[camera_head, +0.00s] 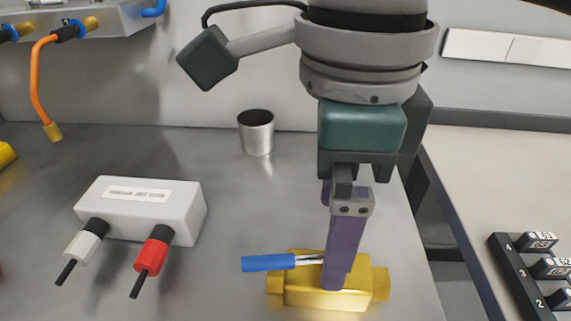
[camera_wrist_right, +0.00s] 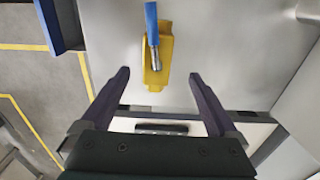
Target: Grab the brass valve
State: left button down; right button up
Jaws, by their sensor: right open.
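The brass valve (camera_head: 330,291) lies on the grey metal table near its front, with a yellow body and a blue lever handle (camera_head: 268,263) pointing left. My right gripper (camera_head: 337,284) comes down from above, its purple fingers in front of the valve body in the head view. In the right wrist view the fingers (camera_wrist_right: 160,74) are wide apart and empty. There the valve body (camera_wrist_right: 155,75) and blue handle (camera_wrist_right: 151,20) show between and beyond the fingertips. I cannot tell whether a finger touches the valve. My left gripper is not in view.
A white box (camera_head: 150,205) with white and red connectors stands to the left. A metal cup (camera_head: 257,135) is behind. An orange hose (camera_head: 38,85) hangs at the upper left. A gap separates this table from a right-hand one with a black numbered rack (camera_head: 515,270).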

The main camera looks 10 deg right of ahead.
jog(key=f, duration=0.6)
jog(key=shift+s+d+f+p, duration=0.15)
jog(key=shift+s+f+p, duration=0.2)
jog(key=shift+s, duration=0.05)
jog(key=shift+w+f, duration=0.1)
jog(key=shift+f, duration=0.4)
grip_shut()
